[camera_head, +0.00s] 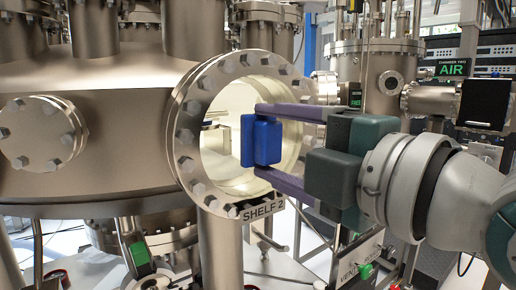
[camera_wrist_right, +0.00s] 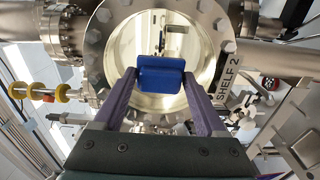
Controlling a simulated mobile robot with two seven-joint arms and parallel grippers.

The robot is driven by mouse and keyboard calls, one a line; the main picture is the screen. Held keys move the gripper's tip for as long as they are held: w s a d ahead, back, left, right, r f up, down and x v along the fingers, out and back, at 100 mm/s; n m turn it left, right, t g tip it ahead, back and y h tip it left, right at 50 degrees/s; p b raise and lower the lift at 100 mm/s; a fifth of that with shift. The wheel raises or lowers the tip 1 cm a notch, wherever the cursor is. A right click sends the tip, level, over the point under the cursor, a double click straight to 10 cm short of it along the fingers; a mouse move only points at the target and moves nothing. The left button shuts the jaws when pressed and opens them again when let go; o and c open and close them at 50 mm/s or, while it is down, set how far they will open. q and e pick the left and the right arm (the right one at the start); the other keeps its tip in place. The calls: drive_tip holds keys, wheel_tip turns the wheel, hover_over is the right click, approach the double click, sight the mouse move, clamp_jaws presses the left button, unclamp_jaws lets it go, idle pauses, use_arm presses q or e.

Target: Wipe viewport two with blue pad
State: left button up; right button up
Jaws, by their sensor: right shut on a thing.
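My right gripper (camera_head: 262,140) comes in from the right and is shut on a blue pad (camera_head: 252,141), one purple finger above and one below. The pad is in front of a large round bolted port (camera_head: 187,110) on the steel chamber, labelled "SHELF 2" (camera_head: 264,210). In the right wrist view the pad (camera_wrist_right: 160,78) sits between the fingertips, over the lower middle of the port opening (camera_wrist_right: 126,45). I cannot tell whether glass covers the opening or whether the pad touches anything. No label reading viewport two shows. My left gripper is not in view.
A smaller bolted flange (camera_head: 36,135) is on the chamber's left. A valve with a green part (camera_head: 139,250) is below the chamber. Pipes and frames crowd the right.

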sight(227, 142)
drive_tip(key=shift+w+d+r, duration=0.1)
drive_tip(key=shift+w+d, duration=0.4)
drive_tip(key=shift+w, duration=0.05)
drive_tip(key=shift+s+a+p, duration=0.4)
drive_tip(key=shift+a, duration=0.15)
drive_tip(key=shift+s+a+p, duration=0.45)
drive_tip(key=shift+s+a, duration=0.15)
drive_tip(key=shift+a, duration=0.15)
drive_tip(key=shift+s+a, duration=0.55)
drive_tip(key=shift+a, duration=0.25)
